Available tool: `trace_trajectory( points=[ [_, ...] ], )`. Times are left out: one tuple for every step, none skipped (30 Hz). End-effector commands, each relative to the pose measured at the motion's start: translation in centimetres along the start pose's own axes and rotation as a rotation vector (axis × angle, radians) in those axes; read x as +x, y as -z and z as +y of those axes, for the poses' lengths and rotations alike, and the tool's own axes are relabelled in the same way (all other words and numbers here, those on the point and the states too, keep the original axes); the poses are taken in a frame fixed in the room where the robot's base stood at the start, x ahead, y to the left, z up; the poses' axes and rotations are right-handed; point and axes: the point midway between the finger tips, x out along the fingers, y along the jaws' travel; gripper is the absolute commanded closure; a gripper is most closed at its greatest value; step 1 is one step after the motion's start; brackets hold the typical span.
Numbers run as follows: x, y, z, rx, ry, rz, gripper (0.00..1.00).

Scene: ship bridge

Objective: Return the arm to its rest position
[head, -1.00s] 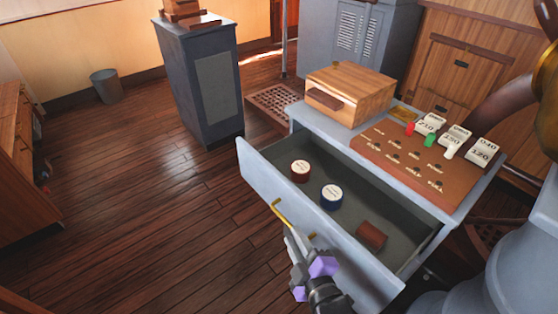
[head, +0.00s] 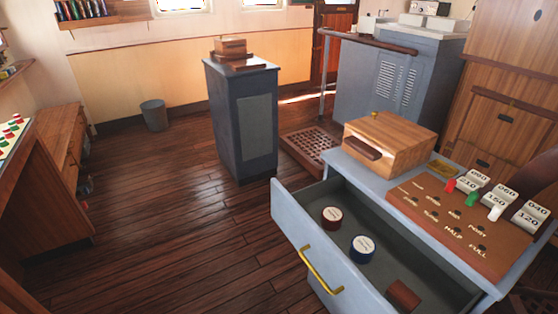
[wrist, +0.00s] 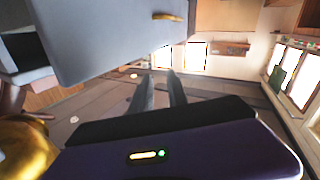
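My gripper (wrist: 160,76) shows only in the wrist view. Its two dark fingers stand apart with a narrow empty gap between them. The head view shows no part of my arm or gripper. The grey drawer (head: 345,283) is pulled open, with a brass handle (head: 321,272) on its front. The drawer front also shows in the wrist view (wrist: 105,35), with its handle (wrist: 167,16) beyond and above the fingertips, apart from them.
A wooden box (head: 390,145) and a brown panel (head: 460,228) sit on top. A grey pedestal (head: 242,125) stands behind. The floor at left is clear.

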Motion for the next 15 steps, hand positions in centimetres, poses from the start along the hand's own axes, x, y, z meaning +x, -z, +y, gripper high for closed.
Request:
trace_trajectory(
  points=[
    [-2.3, 0.1, 0.5, 0.041, -0.009, -0.017, 0.8],
    [-3.4, 0.3, 0.8, 0.065, -0.014, -0.021, 0.8],
    [-4.9, 0.5, 1.1, 0.095, -0.021, -0.03, 0.8],
    [-5.9, 0.8, 1.4, 0.116, -0.026, -0.036, 0.8],
    [-7.0, 0.9, 1.6, 0.135, -0.031, -0.046, 0.8],
    [-8.4, 1.2, 1.9, 0.158, -0.037, -0.057, 0.8],
    [-9.4, 1.4, 2.1, 0.172, -0.042, -0.067, 0.8],
    [-10.4, 1.6, 2.2, 0.186, -0.046, -0.08, 0.8],
    [-11.6, 1.8, 2.5, 0.198, -0.051, -0.096, 0.8],
    [-12.5, 1.9, 2.6, 0.204, -0.055, -0.109, 0.8],
    [-13.3, 2.0, 2.8, 0.208, -0.058, -0.123, 0.8],
    [-14.3, 2.0, 2.9, 0.208, -0.061, -0.144, 0.8],
    [-15.0, 2.0, 3.0, 0.206, -0.062, -0.16, 0.8],
    [-15.7, 2.0, 3.0, 0.205, -0.063, -0.176, 0.8],
    [-16.5, 1.8, 3.0, 0.204, -0.065, -0.198, 0.8]
  ],
)
